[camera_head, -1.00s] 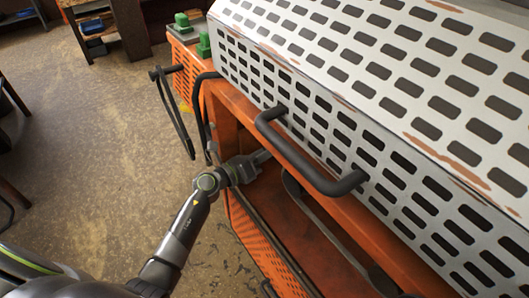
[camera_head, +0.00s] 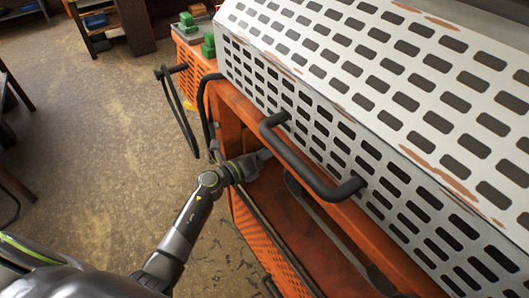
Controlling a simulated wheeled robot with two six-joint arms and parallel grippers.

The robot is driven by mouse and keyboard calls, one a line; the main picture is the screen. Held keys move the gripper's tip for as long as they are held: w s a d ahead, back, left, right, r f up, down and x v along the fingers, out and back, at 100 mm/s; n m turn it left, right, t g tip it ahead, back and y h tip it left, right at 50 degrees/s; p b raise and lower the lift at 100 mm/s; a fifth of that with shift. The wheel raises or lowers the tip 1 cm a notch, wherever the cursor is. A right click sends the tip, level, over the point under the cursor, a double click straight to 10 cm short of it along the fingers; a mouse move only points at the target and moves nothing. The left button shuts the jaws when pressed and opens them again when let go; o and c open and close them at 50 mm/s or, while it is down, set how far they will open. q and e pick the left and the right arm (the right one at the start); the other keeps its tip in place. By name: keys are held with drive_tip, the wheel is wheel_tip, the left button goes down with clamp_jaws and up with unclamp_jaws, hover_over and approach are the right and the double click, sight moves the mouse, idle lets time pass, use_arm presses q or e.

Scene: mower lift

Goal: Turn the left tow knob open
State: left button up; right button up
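My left gripper (camera_head: 257,158) is at the end of the arm that comes in from the lower left. It points right, into the opening of the orange machine frame, under the black handle (camera_head: 308,165). Its fingertips are small and partly in shadow, and I cannot tell whether they are open or shut. I cannot make out the left tow knob. My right gripper is not in view.
A white perforated cover (camera_head: 375,80) with worn edges fills the upper right. The orange frame (camera_head: 237,112) lies below it. Green blocks (camera_head: 208,44) stand behind. The floor (camera_head: 95,145) at left is clear.

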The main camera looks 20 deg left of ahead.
use_arm(q)
drive_tip(key=b+v, duration=0.2)
drive_tip(key=v, duration=1.5)
drive_tip(key=shift+b, duration=0.3)
drive_tip(key=shift+s+a+f, duration=0.1)
drive_tip(key=shift+s+a, duration=0.05)
